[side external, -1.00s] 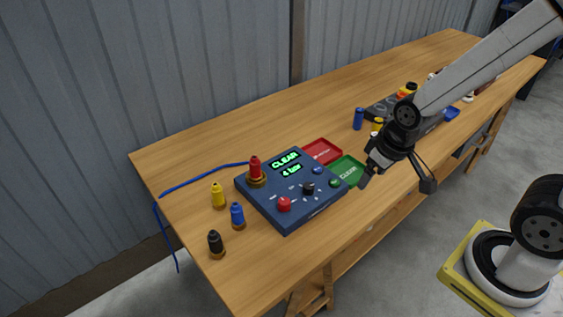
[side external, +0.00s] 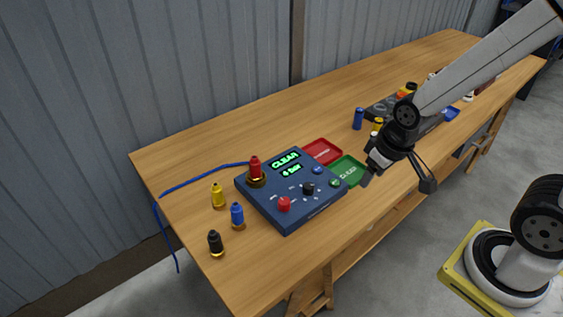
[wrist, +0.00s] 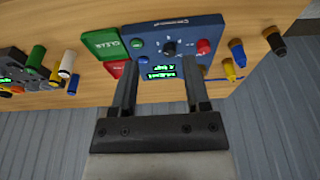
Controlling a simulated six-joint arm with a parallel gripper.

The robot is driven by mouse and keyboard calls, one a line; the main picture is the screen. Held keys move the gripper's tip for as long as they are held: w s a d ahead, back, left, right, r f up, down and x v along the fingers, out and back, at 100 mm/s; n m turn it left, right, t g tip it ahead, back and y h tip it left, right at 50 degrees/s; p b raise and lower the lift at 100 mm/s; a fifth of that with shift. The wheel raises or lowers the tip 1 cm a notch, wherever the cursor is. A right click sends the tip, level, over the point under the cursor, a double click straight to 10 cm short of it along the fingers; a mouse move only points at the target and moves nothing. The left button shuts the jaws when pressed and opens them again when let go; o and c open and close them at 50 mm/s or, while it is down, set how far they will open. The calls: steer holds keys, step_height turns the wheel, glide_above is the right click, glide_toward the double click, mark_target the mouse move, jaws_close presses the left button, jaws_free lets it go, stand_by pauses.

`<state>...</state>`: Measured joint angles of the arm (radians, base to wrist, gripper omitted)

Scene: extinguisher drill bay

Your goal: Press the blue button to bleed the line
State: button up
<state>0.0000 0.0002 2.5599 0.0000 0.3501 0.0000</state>
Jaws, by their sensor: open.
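The dark blue control box (side external: 270,207) sits on the bench, its screen reading CLEAR and 4 bar. The small blue button (side external: 317,170) is near the box's right corner, beside a green button (side external: 334,182). The blue button also shows in the wrist view (wrist: 143,59), close to the left finger. My gripper (side external: 367,178) is above the bench, to the right of the box and apart from the button. In the wrist view my gripper (wrist: 160,57) has its two fingers spread with nothing held between them.
A red knob (side external: 284,204) and a black knob (side external: 308,188) are on the box. A red-capped fitting (side external: 256,172) with a blue hose stands at its left. Red (side external: 322,151) and green (side external: 347,168) trays lie beside it. Yellow, blue and black fittings stand left.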

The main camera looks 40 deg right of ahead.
jaws_close()
stand_by(1.4)
